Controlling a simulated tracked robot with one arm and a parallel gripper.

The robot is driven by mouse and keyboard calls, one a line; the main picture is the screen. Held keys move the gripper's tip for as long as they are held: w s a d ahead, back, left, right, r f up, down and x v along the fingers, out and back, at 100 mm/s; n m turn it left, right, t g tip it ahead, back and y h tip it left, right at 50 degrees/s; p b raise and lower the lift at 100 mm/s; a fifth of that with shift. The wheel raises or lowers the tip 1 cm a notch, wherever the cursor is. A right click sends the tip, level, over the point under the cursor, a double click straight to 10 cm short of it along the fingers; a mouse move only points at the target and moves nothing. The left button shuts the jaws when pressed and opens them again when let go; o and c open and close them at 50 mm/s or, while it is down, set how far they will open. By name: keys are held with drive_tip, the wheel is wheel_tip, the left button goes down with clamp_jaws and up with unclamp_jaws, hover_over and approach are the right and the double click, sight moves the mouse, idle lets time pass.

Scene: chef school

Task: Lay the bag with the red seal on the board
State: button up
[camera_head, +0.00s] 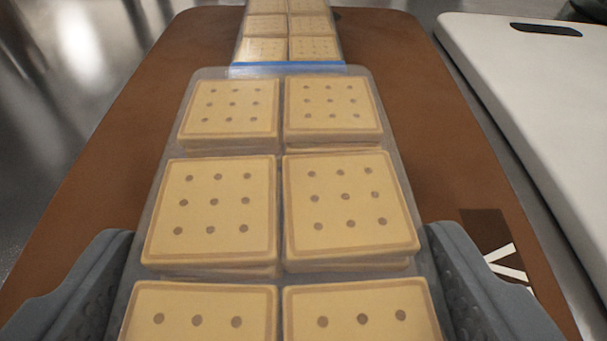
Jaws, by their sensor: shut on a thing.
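My gripper (283,290) has its two grey fingers on either side of a clear bag of square crackers (280,205) and is shut on it. The bag runs away from me, and its near end is cut off by the picture's lower edge. No red seal shows on it in this view. A brown board (130,130) is below the bag. I cannot tell whether the held bag touches the board. A second bag of crackers (288,25) with a blue seal (287,68) is at the board's far end, partly out of view.
A white board (530,80) with a dark handle slot is to the right, close beside the brown board. A dark patch with white marks (490,250) is on the brown board at right. A grey, shiny surface (70,90) shows at left.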

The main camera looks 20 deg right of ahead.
sight(290, 315)
drive_tip(key=shift+w+d+f, duration=0.1)
drive_tip(key=shift+w+d, duration=0.25)
drive_tip(key=shift+w, duration=0.3)
drive_tip(key=shift+f+b, duration=0.55)
drive_tip(key=shift+f, duration=1.25)
drive_tip(key=shift+r, duration=0.1)
drive_tip(key=o, duration=1)
drive_tip(key=shift+o, duration=0.2)
drive_tip(key=shift+s+a+r, duration=0.1)
drive_tip(key=shift+s, duration=0.1)
drive_tip(key=p+v, duration=0.1)
drive_tip(key=v, duration=1)
drive_tip(key=shift+s+p, duration=0.3)
